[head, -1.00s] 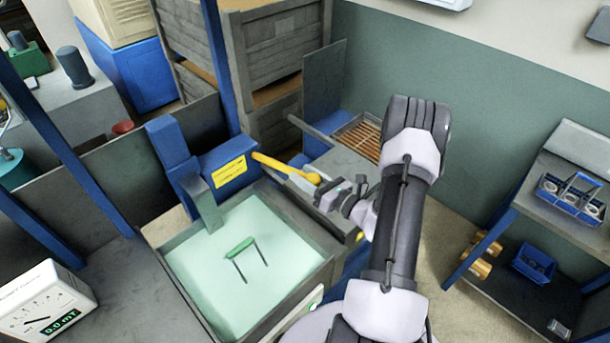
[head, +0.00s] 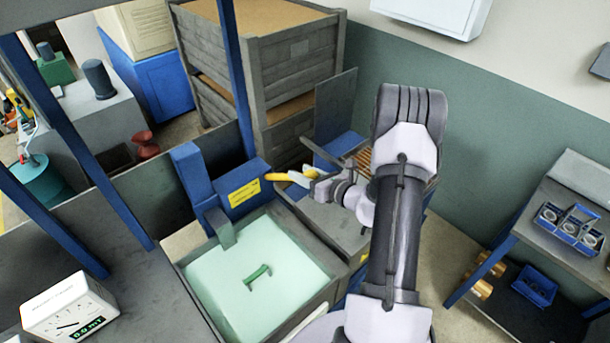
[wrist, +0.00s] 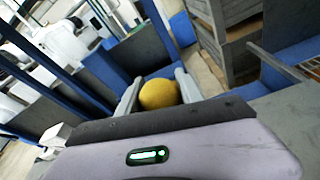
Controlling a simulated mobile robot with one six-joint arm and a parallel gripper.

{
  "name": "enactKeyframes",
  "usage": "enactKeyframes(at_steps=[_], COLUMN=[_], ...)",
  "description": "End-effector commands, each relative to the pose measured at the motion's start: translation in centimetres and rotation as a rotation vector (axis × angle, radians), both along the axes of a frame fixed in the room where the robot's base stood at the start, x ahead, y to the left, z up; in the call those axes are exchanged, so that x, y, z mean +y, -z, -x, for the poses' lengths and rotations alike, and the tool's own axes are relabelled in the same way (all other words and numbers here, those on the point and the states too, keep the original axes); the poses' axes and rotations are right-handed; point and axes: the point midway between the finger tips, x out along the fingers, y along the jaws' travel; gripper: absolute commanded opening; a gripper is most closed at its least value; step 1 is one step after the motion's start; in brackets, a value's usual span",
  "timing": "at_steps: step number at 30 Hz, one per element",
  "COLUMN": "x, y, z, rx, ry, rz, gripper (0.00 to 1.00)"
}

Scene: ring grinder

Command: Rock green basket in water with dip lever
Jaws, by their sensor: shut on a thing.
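The yellow dip lever (head: 277,177) sticks out from the blue dip unit (head: 238,186) with a yellow label. My gripper (head: 309,173) is shut on the lever's end. In the wrist view, the round yellow knob (wrist: 158,94) sits between the two fingers (wrist: 158,96). The green basket shows only as its green handle (head: 258,274), low over the pale green water in the tank (head: 312,243). The basket's body is hidden under the water.
A blue post and grey wooden crates (head: 275,62) stand behind the tank. A grey bench with a meter (head: 70,308) is at the left. A shelf with a blue basket of rings (head: 568,228) is at the right.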

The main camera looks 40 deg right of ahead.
Motion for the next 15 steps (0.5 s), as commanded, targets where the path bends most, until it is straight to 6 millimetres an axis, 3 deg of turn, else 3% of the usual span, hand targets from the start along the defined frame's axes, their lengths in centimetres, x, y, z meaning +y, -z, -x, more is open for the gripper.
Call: enactKeyframes(at_steps=[1,4,15], x=[-0.05,-0.04,-0.19], y=[-0.14,-0.13,-0.18], z=[-0.08,-0.07,0.55], rx=[-0.004,-0.003,-0.002], ry=[0.001,0.001,0.002], rz=[0.001,0.001,0.001], gripper=[0.45,0.64,0.64])
